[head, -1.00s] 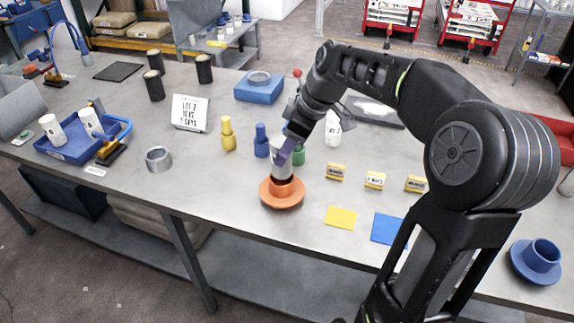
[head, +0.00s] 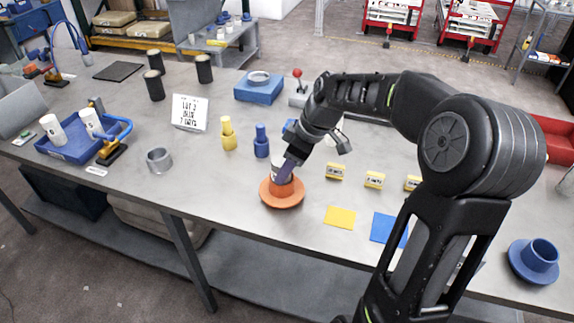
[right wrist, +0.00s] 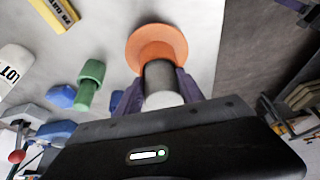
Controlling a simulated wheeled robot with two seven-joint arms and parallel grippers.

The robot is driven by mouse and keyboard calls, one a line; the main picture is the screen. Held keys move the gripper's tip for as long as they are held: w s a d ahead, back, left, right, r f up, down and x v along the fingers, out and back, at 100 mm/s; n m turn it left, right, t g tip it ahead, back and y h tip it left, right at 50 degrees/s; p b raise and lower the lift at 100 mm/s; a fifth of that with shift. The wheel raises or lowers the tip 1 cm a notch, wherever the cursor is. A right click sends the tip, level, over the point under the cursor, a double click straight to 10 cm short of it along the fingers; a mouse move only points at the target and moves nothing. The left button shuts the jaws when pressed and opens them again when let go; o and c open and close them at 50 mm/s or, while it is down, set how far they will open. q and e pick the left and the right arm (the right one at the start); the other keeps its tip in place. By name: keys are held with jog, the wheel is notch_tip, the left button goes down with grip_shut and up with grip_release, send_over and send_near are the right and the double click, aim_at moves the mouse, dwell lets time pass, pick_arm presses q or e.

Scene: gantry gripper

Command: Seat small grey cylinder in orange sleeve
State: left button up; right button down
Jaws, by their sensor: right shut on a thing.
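The orange sleeve (head: 282,198) stands upright on its wide round flange near the front edge of the table. The small grey cylinder (right wrist: 159,76) has a dark grey body and a pale end. My right gripper (head: 285,172) is shut on it, with purple fingers on both sides. The cylinder is directly over the sleeve, its lower end at or inside the sleeve's mouth. In the right wrist view the orange flange (right wrist: 145,42) shows beyond the cylinder. How deep the cylinder sits is hidden by the fingers. My left gripper is out of view.
Yellow (head: 228,138) and blue (head: 261,143) pegs stand behind the sleeve; a green peg (right wrist: 90,80) shows in the wrist view. A grey ring (head: 159,160) lies to the left. Yellow (head: 341,217) and blue (head: 387,229) squares lie to the right. A blue sleeve (head: 540,255) stands far right.

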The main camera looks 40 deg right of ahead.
jog(key=c, duration=0.7)
grip_release()
jog(key=shift+f, duration=0.1)
jog(key=shift+r, duration=0.2)
jog(key=b+v, duration=0.1)
jog(key=v, duration=1.1)
